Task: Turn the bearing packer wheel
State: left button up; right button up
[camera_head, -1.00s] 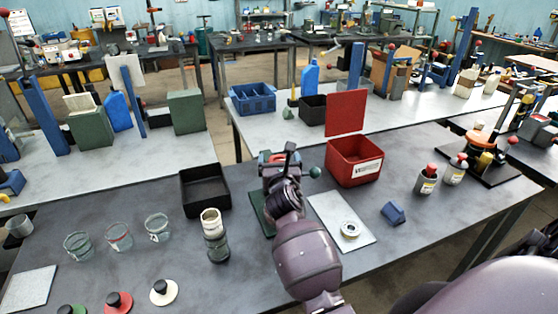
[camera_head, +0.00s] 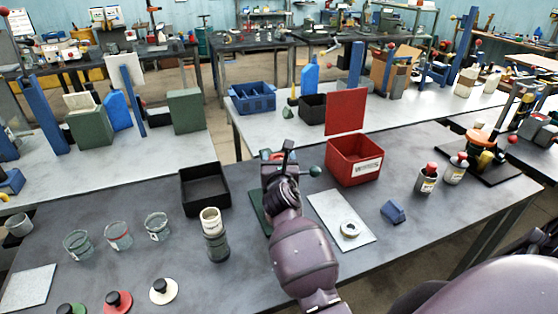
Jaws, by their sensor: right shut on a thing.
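The bearing packer stands on a green base plate (camera_head: 258,207) in the middle of the front table, mostly hidden behind my right arm. A green ball knob (camera_head: 315,171) on a lever sticks out to its right. My right gripper (camera_head: 287,160) is at the top of the packer, shut on a part there that I take to be the wheel; the arm hides most of the contact. A bearing ring (camera_head: 350,229) lies on a pale sheet (camera_head: 330,210) to the right. My left gripper is not in view.
A red bin (camera_head: 354,170) with a raised lid stands right of the packer, a black tray (camera_head: 204,190) to its left. A dark canister (camera_head: 216,247), several glass cups (camera_head: 118,235) and lids (camera_head: 163,291) are at the left. A blue block (camera_head: 393,212) and bottles (camera_head: 426,180) are at the right.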

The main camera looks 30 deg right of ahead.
jog(key=shift+f, duration=0.1)
jog(key=shift+m+g+h+b, duration=0.8)
jog(key=shift+m+g+h, duration=0.45)
jog(key=shift+h, duration=0.35)
jog(key=m+g+h, duration=0.3)
jog(key=m+g, duration=0.1)
jog(key=g, duration=0.1)
jog(key=shift+h, duration=0.3)
jog(key=m+g+h, duration=0.1)
jog(key=m+g, duration=0.2)
jog(key=g, duration=0.1)
jog(key=shift+w+g, duration=0.1)
jog(key=shift+g, duration=0.15)
jog(key=shift+m+g+b, duration=0.4)
jog(key=shift+m+g, duration=1.55)
jog(key=shift+g, duration=1.55)
jog(key=o, duration=0.9)
jog(key=shift+m, duration=0.3)
